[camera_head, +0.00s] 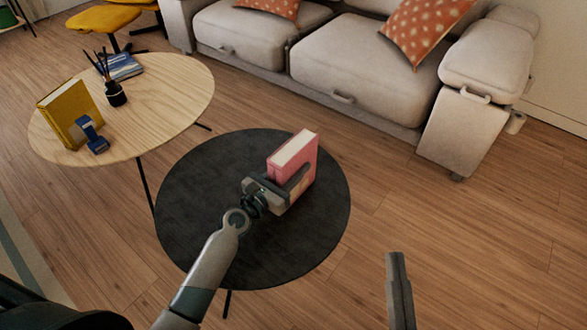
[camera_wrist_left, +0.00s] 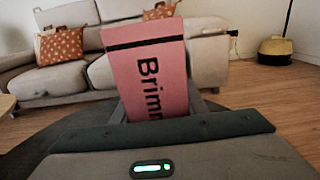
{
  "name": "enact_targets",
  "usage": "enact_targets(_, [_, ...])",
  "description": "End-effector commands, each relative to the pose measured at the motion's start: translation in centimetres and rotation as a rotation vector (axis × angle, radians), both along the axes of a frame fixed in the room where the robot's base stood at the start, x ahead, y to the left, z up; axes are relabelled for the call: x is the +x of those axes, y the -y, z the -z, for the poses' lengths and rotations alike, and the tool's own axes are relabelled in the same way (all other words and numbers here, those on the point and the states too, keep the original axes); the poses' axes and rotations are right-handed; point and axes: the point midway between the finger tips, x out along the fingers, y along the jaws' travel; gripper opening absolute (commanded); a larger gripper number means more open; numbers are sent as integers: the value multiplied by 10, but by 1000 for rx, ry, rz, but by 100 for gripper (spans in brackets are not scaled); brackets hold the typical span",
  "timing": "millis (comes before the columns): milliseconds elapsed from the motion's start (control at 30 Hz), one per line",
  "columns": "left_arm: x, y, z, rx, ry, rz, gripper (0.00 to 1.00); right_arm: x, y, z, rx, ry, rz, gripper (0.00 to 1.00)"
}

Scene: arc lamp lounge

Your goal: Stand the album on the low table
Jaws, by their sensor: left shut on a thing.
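The pink album (camera_head: 309,158) is upright with its pale page edge facing up, over the round black low table (camera_head: 190,190). My left gripper (camera_head: 292,188) is shut on it, with fingers on either side.
A round wooden table (camera_head: 180,95) at the left holds a yellow book (camera_head: 68,112) beside a blue holder (camera_head: 92,135), a dark reed diffuser (camera_head: 115,94) and a blue book (camera_head: 122,66). A beige sofa (camera_head: 340,65) stands behind. The black tabletop is otherwise clear.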

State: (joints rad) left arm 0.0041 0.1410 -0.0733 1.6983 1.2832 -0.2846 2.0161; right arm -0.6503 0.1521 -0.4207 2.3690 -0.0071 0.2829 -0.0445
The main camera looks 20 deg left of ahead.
Motion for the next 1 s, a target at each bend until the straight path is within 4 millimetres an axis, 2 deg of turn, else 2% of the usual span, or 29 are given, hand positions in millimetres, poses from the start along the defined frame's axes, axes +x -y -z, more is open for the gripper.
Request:
enact_targets(200, [1, 0, 0, -1, 5, -1, 0, -5, 0, -7, 15, 38, 1, 0])
enact_targets(667, [1, 0, 2, -1, 5, -1, 0, -5, 1, -9, 21, 54, 2, 0])
enact_targets(700, [0, 0, 4, 1, 0, -1, 44, -5, 1, -10, 21, 58, 3, 0])
enact_targets(767, [0, 0, 4, 1, 0, -1, 58, -5, 1, -10, 21, 58, 3, 0])
enact_targets(1000, [0, 0, 4, 1, 0, -1, 58, -5, 1, -10, 21, 58, 3, 0])
